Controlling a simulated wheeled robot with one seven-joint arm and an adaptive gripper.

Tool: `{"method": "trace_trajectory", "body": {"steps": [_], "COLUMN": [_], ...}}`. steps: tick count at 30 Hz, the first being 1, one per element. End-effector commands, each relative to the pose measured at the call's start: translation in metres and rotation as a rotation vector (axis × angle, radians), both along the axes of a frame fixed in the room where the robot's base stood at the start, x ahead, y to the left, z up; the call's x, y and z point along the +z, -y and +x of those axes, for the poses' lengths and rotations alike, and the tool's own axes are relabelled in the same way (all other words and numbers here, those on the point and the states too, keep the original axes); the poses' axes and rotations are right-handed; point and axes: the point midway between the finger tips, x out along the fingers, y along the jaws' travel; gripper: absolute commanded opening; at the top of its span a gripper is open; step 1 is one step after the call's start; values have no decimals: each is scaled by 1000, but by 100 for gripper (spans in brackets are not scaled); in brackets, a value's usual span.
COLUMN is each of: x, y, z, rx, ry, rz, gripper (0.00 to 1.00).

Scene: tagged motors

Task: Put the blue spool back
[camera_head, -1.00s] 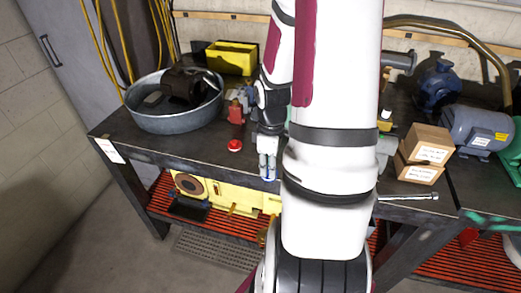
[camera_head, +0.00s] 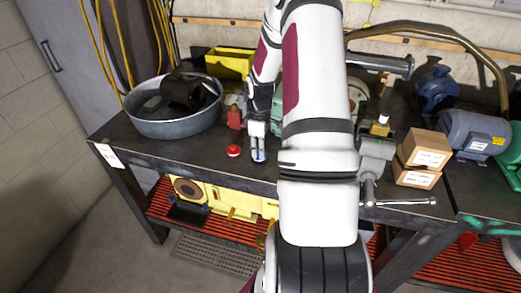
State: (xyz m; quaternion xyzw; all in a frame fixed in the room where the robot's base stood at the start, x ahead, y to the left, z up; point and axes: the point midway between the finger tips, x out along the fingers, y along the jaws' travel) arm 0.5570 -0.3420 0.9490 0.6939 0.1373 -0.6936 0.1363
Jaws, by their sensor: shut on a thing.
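My gripper (camera_head: 258,150) points down at the front of the workbench, left of my white arm. It is shut on a small blue thing, which I take to be the blue spool (camera_head: 258,156). Only a little blue shows between and below the fingers, and the rest is hidden. I cannot tell whether the spool touches the bench top (camera_head: 203,152) or hangs just above it.
A red button-like disc (camera_head: 233,151) and a red object (camera_head: 234,117) are close left of the gripper. A metal tub (camera_head: 172,130) stands farther left, a yellow bin (camera_head: 229,63) behind. Right of my arm are a vise (camera_head: 376,148), cardboard boxes (camera_head: 414,178) and motors (camera_head: 474,133).

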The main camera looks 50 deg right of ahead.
Motion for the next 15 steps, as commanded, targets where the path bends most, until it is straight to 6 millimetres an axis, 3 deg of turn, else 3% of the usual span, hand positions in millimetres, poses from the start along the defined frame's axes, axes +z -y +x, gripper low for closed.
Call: {"method": "trace_trajectory", "body": {"steps": [14, 15], "x": [-10, -9], "y": [0, 0], "z": [0, 0], "rx": [0, 0], "ry": [1, 1], "rz": [-1, -1], "gripper": [2, 29]}}
